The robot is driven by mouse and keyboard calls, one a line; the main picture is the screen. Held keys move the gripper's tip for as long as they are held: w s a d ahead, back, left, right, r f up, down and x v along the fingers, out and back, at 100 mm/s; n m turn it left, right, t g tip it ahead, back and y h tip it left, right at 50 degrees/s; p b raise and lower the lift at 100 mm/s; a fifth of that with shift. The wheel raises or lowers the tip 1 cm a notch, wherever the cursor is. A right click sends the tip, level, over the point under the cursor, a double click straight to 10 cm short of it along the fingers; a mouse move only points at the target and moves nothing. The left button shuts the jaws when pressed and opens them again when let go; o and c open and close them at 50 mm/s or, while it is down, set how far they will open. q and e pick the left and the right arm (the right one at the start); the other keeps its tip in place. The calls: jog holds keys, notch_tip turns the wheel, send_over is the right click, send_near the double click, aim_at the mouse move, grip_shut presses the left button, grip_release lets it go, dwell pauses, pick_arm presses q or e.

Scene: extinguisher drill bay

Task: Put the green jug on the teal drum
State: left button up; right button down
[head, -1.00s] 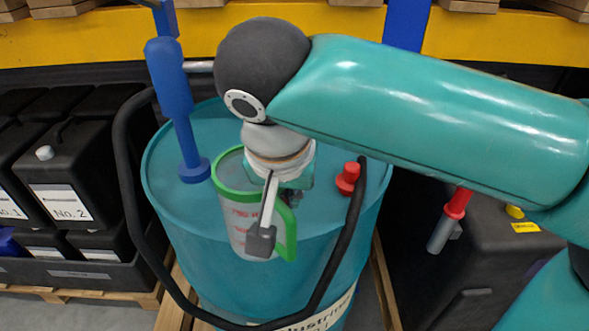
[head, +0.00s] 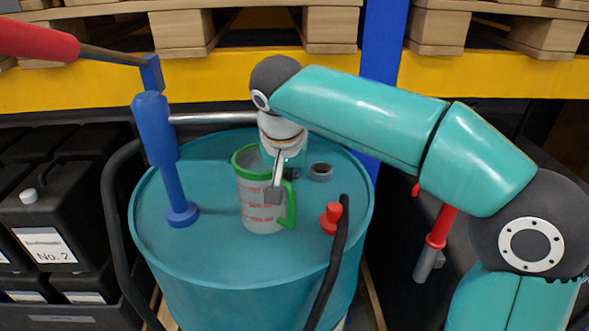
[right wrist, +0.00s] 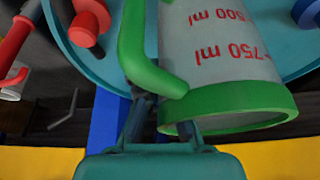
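The green jug (head: 256,205) is a clear measuring jug with green rim and handle and red markings. It is upright over the top of the teal drum (head: 255,258), right of the blue pump. I cannot tell whether its base touches the lid. My right gripper (head: 275,192) is at the jug's handle side and looks shut on the handle. In the right wrist view, the jug (right wrist: 213,50) appears upside down, with the gripper fingers (right wrist: 150,115) close to the handle and rim, partly hidden behind them. My left gripper is not in view.
A blue pump (head: 160,150) with a red grip (head: 40,40) stands on the drum. A red cap (head: 331,217), a grey ring (head: 320,172) and a black hose (head: 328,270) are near the jug. Black canisters (head: 45,210) stand left. Yellow racking (head: 490,68) runs behind.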

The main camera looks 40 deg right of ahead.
jog(key=shift+w+d+f+p, duration=0.35)
jog(key=shift+w+d+f, duration=0.35)
jog(key=shift+w+d, duration=0.3)
jog(key=shift+w, duration=0.1)
jog(key=shift+f, duration=0.2)
jog(key=c, duration=1.3)
grip_release()
jog(key=shift+a, duration=0.1)
jog(key=shift+r, duration=0.15)
